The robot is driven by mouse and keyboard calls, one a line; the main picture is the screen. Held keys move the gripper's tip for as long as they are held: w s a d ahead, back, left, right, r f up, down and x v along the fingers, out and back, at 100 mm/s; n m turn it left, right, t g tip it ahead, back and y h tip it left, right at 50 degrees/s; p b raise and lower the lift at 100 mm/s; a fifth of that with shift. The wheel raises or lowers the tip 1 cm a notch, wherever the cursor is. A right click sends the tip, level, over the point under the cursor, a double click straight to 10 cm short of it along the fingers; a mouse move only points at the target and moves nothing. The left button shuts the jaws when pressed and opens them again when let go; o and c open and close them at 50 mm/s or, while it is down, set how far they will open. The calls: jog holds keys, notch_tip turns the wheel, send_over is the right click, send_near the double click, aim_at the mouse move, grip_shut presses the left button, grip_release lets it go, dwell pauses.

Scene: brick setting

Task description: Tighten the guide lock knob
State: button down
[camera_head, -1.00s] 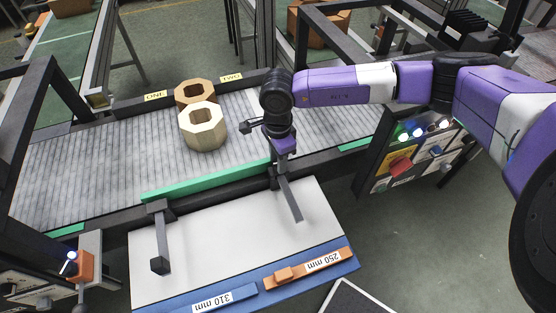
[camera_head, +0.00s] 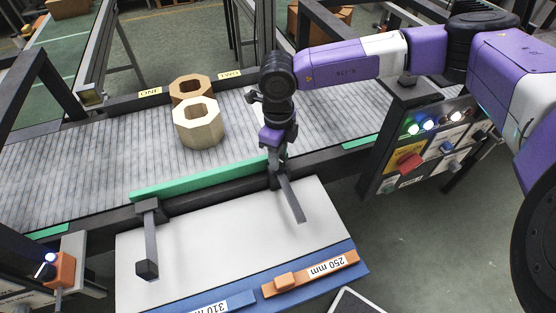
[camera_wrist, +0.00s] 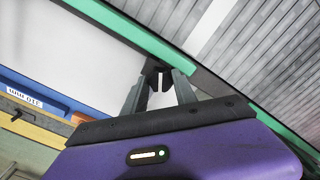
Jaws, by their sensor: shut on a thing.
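My gripper (camera_head: 276,160) reaches down at the right end of the green guide rail (camera_head: 200,180). In the wrist view its two grey fingers (camera_wrist: 159,78) are closed around a small dark piece (camera_wrist: 153,68) at the rail's edge. This appears to be the guide lock knob, mostly hidden by the fingers. A dark grey bar (camera_head: 292,200) slopes from this spot over the white panel. A second dark bar with a block end (camera_head: 148,268) hangs from the rail's left part.
Two hollow hexagonal blocks, one pale (camera_head: 198,134) and one brown (camera_head: 178,90), stand on the grey conveyor (camera_head: 60,160). A control box (camera_head: 425,150) with lit buttons stands at the right.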

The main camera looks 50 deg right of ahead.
jog(key=m+b, duration=0.2)
jog(key=m, duration=0.1)
jog(key=m+b, duration=0.3)
jog(key=shift+d+f+b, duration=0.1)
jog(key=shift+f+b, duration=0.1)
jog(key=shift+b, duration=0.1)
jog(key=m+b, duration=0.3)
jog(key=shift+r, duration=0.1)
jog(key=shift+r+m+b, duration=0.1)
jog(key=shift+m+b, duration=0.6)
jog(key=shift+m, duration=0.3)
jog(key=shift+r, duration=0.1)
jog(key=c, duration=1)
grip_release()
jog(key=shift+r+b, duration=0.3)
jog(key=shift+r, duration=3.6)
